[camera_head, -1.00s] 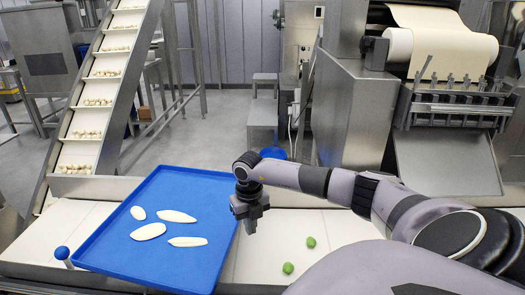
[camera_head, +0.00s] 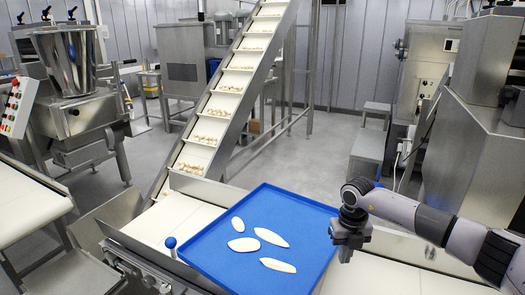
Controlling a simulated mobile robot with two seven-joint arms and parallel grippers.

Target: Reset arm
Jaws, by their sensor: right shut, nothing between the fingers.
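My right arm comes in from the right edge in the head view. My right gripper (camera_head: 345,257) points down just beyond the right edge of the blue tray (camera_head: 310,213), above the white belt. It is shut and holds nothing. My left gripper does not show. Several flat, pale dough pieces (camera_head: 271,237) lie apart from one another on the tray.
The tray lies across the white conveyor belt (camera_head: 180,217). A blue-knobbed lever (camera_head: 170,243) stands at its left corner. An inclined conveyor (camera_head: 220,110) with small pale pieces rises behind. Steel machines stand left (camera_head: 75,95) and right (camera_head: 480,130). Grey floor lies between them.

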